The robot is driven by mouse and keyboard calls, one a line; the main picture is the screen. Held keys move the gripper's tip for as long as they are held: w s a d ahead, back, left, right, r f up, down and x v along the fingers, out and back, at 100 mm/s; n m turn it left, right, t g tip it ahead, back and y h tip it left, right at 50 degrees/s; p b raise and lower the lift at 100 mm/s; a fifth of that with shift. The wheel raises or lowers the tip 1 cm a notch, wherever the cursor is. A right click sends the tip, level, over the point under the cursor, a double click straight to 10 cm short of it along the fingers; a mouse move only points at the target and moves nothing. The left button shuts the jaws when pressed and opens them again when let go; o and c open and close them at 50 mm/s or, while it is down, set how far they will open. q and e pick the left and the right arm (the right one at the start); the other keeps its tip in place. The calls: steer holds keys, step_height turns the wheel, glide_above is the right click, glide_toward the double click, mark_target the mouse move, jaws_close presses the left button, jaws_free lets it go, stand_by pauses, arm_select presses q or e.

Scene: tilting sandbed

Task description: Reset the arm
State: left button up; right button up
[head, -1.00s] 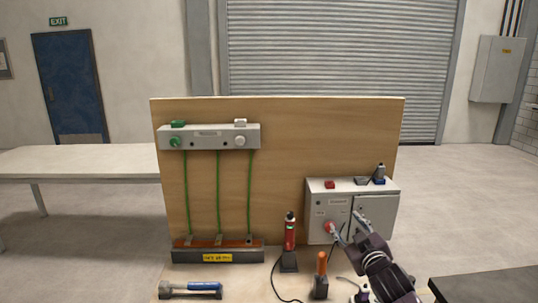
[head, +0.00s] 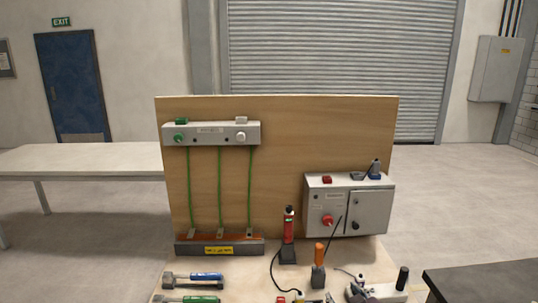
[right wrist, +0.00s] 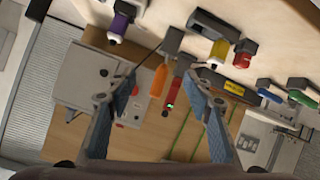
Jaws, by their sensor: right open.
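My right gripper (right wrist: 157,82) shows in the right wrist view, with its two fingers spread wide and nothing held between them. The view is turned over, and the workbench and wooden board appear beyond the fingers. I cannot make out either gripper or arm in the head view. The grey control box (head: 343,222) with its red knob (head: 327,220) stands at the lower right of the board; it also shows behind the left finger in the wrist view (right wrist: 92,72). My left gripper is in neither view.
The wooden board (head: 280,140) carries a grey rail (head: 210,131) with green cables. On the bench stand a red cylindrical tool (head: 289,228) and an orange-handled tool (head: 319,254). Blue (head: 206,276) and green-handled tools lie at front left. A dark table edge (head: 485,284) is at right.

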steer(key=s+f+m+g, duration=0.1)
steer(key=s+f+g, duration=0.25)
steer(key=s, duration=0.85)
steer(key=s+f+m+g, duration=0.1)
steer(key=s+f+g, duration=0.25)
steer(key=s, duration=0.95)
steer(key=s+f+m+g, duration=0.15)
steer(key=s+f, duration=0.25)
steer(key=s, duration=0.8)
step_height(320, 180, down, 28)
steer(key=s+n+g+b, duration=0.1)
steer(key=s+g+b, duration=0.1)
steer(key=b, duration=0.1)
arm_select(q)
steer(key=f, duration=0.1)
steer(key=f+b, duration=0.1)
steer(key=f, duration=0.1)
steer(key=f+b, duration=0.1)
steer(key=f, duration=0.1)
steer(key=shift+s, duration=0.3)
arm_select(e)
steer(key=s+d+f+g, duration=0.1)
steer(key=s+d+f, duration=0.2)
steer(key=s+f, duration=1.4)
step_height(320, 180, down, 3)
steer(key=shift+d+r+h, duration=0.15)
steer(key=shift+r+h, duration=0.05)
steer(key=shift+h, duration=0.1)
